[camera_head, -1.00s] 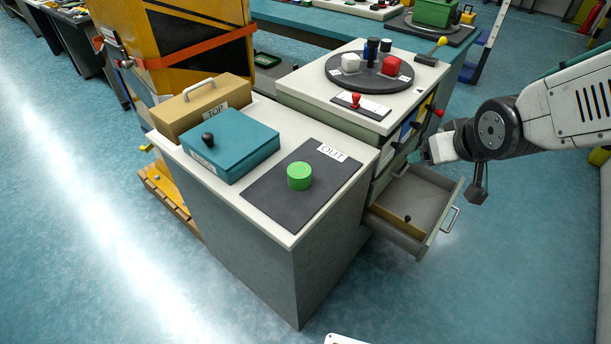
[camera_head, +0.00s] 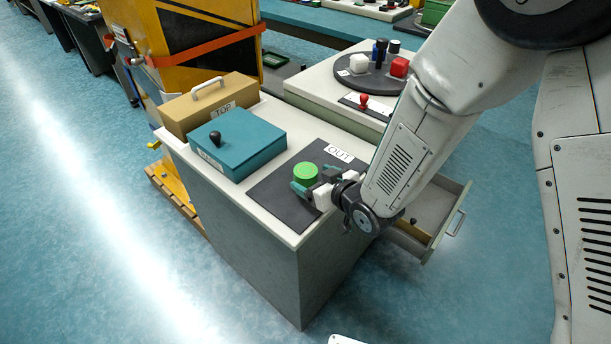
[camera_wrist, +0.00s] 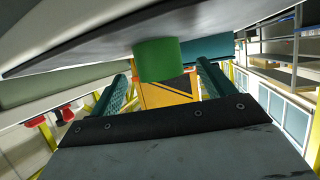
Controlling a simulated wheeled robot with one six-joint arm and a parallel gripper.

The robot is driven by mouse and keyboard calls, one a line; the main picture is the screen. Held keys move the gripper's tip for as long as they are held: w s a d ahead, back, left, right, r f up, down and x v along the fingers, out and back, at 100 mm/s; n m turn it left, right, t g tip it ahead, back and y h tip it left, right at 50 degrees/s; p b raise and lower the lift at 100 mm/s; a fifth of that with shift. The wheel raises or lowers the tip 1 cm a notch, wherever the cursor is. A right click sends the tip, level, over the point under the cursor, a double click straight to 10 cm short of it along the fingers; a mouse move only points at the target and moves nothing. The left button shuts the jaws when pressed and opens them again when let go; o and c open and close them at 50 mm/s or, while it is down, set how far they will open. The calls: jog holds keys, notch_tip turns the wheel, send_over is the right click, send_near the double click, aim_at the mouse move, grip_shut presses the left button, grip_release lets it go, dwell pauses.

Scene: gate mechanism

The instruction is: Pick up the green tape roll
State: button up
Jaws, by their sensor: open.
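The green tape roll (camera_head: 305,172) lies flat on the dark mat (camera_head: 272,197) marked OUT, on the white-topped cabinet. My gripper (camera_head: 314,180) is open and low over the mat, just right of and in front of the roll. One teal fingertip is close to the roll's near side. In the wrist view the roll (camera_wrist: 157,60) appears between and ahead of the two teal fingers of my gripper (camera_wrist: 163,80). I cannot tell whether either finger touches it.
A teal box (camera_head: 236,144) with a black knob and a tan case (camera_head: 206,106) stand left of the mat. A dark turntable (camera_head: 366,82) with coloured blocks is behind. An open drawer (camera_head: 432,205) sticks out at the right, below my arm.

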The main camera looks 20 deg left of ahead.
aim_at(305, 174)
jog(key=x, duration=0.4)
jog(key=shift+w+a+f, duration=0.1)
jog(key=shift+a, duration=0.05)
jog(key=c, duration=1.1)
